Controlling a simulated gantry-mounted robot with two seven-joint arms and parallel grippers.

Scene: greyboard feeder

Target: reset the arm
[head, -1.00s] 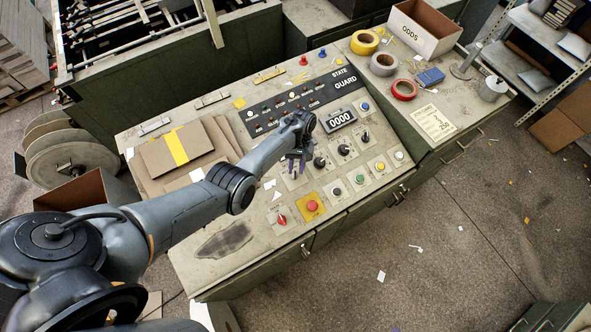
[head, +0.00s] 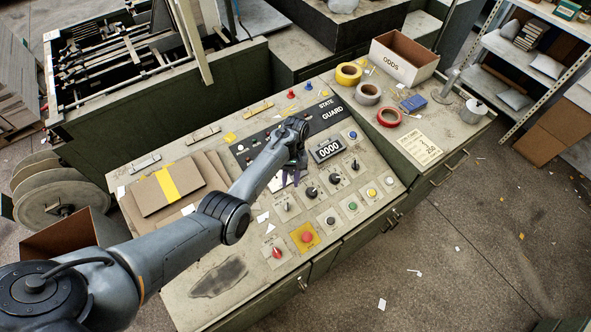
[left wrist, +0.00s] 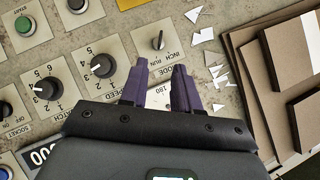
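My left arm reaches in from the left over the sloping control console (head: 225,275). My left gripper (head: 291,178) hangs above the panel, its purple fingers apart and empty. In the left wrist view, the fingers (left wrist: 160,70) show a clear gap with only panel and a pale label between them. The black mode knob (left wrist: 158,41), marked INCH and RUN, stands just beyond the fingertips, apart from them in the picture; it also shows in the head view (head: 286,206). The speed knob (left wrist: 103,66) is beside it. My right gripper is not in view.
A red button on yellow (head: 307,237) and a red knob (head: 277,253) sit near the front edge. Cardboard sheets (head: 160,195) lie on the left, paper scraps near the knobs. Tape rolls (head: 367,92) and an ODDS box (head: 398,62) stand at the back right.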

